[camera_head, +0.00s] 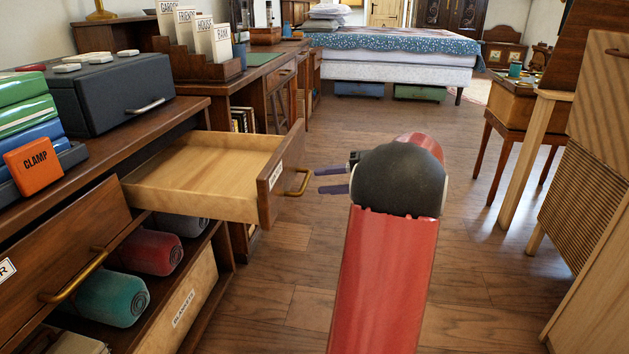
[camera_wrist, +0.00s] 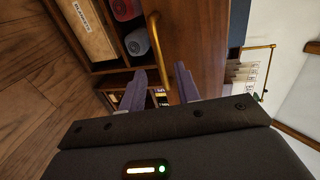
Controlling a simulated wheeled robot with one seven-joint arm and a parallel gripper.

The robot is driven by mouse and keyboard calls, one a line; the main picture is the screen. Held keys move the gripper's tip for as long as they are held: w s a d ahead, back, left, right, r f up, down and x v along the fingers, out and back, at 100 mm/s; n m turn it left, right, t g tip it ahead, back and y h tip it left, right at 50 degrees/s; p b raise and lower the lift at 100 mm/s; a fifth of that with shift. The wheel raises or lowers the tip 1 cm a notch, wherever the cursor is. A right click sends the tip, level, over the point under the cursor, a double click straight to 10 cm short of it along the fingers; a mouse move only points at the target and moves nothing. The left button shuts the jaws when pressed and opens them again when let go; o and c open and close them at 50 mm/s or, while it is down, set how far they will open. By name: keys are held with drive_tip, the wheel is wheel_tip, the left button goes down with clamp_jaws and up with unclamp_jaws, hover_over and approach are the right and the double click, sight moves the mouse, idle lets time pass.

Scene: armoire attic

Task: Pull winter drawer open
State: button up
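A wooden drawer (camera_head: 200,172) stands pulled out of the dark dresser on the left and looks empty inside. Its dark front (camera_head: 283,172) carries a small white label, too slanted to read, and a brass handle (camera_head: 298,184). My gripper (camera_head: 319,181) is just right of that handle, with its two dark fingers apart. In the wrist view the handle (camera_wrist: 154,45) lies ahead of and between the open fingertips (camera_wrist: 161,68). The fingers do not appear to touch it. Nothing is held.
Rolled blankets (camera_head: 115,297) lie on the shelf below. The wooden floor (camera_head: 480,240) to the right is clear.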

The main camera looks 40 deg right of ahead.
drive_tip(key=v, duration=0.3)
drive_tip(key=shift+s+d+r, duration=0.1)
drive_tip(key=shift+s+d, duration=0.1)
drive_tip(key=shift+s, duration=0.1)
idle(0.3)
